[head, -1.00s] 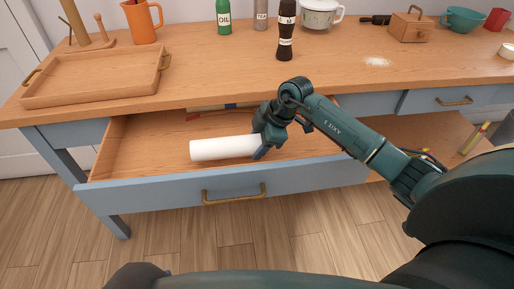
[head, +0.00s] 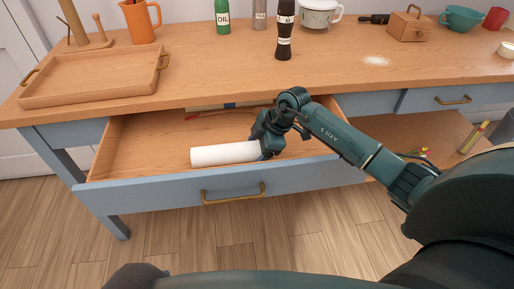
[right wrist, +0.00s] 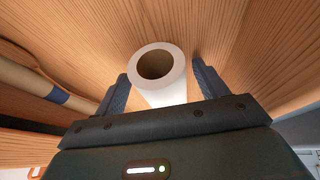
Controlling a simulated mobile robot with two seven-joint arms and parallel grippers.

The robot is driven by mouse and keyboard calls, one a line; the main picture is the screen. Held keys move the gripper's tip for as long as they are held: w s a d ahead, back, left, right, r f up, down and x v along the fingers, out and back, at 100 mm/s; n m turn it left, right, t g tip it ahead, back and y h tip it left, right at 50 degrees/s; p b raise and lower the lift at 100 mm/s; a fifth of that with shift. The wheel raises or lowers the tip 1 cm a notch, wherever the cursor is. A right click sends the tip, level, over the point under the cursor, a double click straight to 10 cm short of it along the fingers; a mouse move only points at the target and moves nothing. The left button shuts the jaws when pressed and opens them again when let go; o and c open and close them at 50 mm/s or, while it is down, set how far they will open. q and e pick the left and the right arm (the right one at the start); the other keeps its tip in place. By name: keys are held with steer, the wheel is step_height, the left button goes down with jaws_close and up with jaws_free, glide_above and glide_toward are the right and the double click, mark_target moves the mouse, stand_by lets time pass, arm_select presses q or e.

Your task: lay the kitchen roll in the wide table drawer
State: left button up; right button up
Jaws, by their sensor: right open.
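The white kitchen roll (head: 222,154) lies on its side in the open wide table drawer (head: 130,150), near the drawer's front wall. In the right wrist view the roll's end (right wrist: 156,65) with its hollow core faces me. My right gripper (head: 268,146) is at the roll's right end, low in the drawer. In the right wrist view its two fingers (right wrist: 160,88) stand apart on either side of the roll, with gaps between. My left gripper is not in view.
A rolling-pin-like wooden thing with a blue band (right wrist: 50,92) lies beside the roll in the drawer. A wooden tray (head: 95,80), an orange jug (head: 140,20) and dark bottle (head: 284,32) stand on the table top above. The drawer's left part is clear.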

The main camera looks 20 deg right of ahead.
steer(key=shift+r, duration=0.1)
steer(key=v, duration=1.2)
steer(key=shift+p, duration=0.45)
